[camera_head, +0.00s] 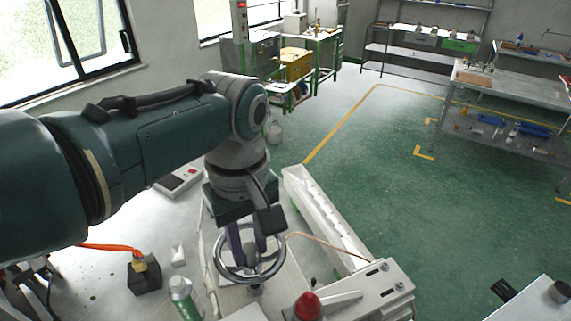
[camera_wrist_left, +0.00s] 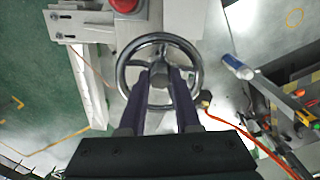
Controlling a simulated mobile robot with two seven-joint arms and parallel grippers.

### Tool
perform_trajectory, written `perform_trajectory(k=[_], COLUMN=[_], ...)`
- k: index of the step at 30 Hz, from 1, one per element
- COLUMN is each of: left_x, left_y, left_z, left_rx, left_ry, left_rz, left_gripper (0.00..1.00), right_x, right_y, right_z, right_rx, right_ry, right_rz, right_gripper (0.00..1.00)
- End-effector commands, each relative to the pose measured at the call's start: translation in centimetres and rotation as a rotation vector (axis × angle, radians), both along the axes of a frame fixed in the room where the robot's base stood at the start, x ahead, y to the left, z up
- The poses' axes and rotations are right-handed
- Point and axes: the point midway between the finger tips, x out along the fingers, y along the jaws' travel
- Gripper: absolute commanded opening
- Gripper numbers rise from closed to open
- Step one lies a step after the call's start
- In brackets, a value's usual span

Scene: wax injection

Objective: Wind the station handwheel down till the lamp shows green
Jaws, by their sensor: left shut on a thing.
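The station handwheel (camera_head: 222,268) is a shiny metal ring with a hub at the bottom centre of the head view. It also shows in the left wrist view (camera_wrist_left: 125,62). My left gripper (camera_head: 252,246) comes down from above, its two purple-grey fingers inside the ring. In the left wrist view my left gripper (camera_wrist_left: 160,78) is shut on the dark hub at the wheel's middle. A red dome (camera_head: 307,306) stands beside the wheel and also shows in the left wrist view (camera_wrist_left: 125,4). I see no green light on it. My right gripper is out of view.
A white trough (camera_head: 325,220) and a light metal bracket (camera_head: 370,289) lie right of the wheel. A green-and-white bottle (camera_head: 184,298), a black block with an orange cable (camera_head: 145,278) and a grey-red box (camera_head: 180,180) are left. Green floor is open beyond.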

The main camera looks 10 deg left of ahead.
Motion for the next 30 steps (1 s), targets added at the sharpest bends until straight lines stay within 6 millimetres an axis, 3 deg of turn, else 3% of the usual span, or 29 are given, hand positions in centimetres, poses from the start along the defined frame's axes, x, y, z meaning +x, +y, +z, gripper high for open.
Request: perform_trajectory(k=[30], left_x=[-0.02], left_y=[-0.13], left_z=[0.04], left_rx=[-0.003], left_ry=[0.002], left_rz=[-0.963], left_gripper=[0.0], right_x=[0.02], right_y=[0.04], right_z=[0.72], right_rx=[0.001], right_ry=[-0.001], right_rz=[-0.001], right_gripper=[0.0])
